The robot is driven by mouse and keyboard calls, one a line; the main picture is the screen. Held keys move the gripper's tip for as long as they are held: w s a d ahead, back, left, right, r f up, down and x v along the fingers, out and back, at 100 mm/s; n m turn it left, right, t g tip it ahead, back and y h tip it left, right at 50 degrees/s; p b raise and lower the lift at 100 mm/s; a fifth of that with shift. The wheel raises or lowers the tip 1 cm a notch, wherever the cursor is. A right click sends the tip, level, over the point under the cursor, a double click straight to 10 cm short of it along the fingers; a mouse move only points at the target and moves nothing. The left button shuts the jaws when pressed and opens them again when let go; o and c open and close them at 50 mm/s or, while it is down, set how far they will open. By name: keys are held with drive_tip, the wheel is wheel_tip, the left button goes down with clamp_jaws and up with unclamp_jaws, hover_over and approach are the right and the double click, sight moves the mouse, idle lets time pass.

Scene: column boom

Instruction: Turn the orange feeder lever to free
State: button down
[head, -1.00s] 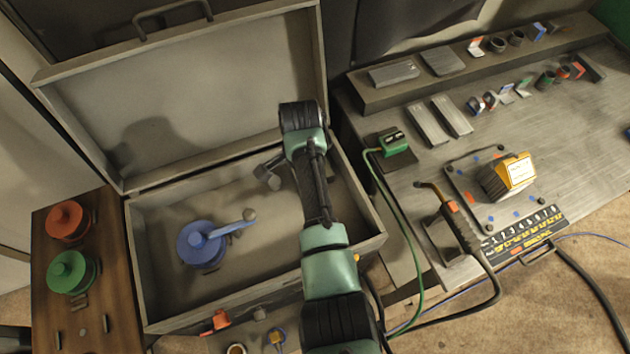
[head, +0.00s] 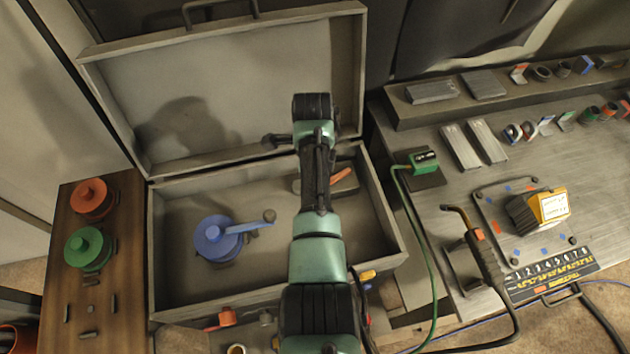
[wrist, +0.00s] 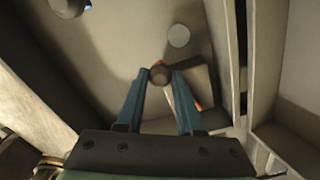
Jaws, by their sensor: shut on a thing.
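The orange feeder lever (head: 341,175) shows in the head view as a short orange bar on a grey base, at the right end of the open grey case (head: 170,307). My arm hides part of it. In the wrist view the two blue fingers of my gripper (wrist: 160,76) are closed around a dark round knob (wrist: 159,73). Orange parts of the lever (wrist: 170,96) show beside the right finger, partly covered by it, with the grey base behind. My gripper's fingertips are hidden in the head view. No marking for free can be read.
A blue reel with a lever and grey knob (head: 216,238) stands left in the case. The open lid (head: 230,85) rises behind, and case walls enclose my gripper. A workbench with a torch (head: 487,255) is at the right. Orange and green reels (head: 88,248) stand at the left.

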drive_tip(key=shift+w+r, duration=0.1)
drive_tip(key=c, duration=0.5)
unclamp_jaws()
drive_tip(key=shift+c, duration=0.2)
wheel_tip(320, 180, up, 13)
idle(0.5)
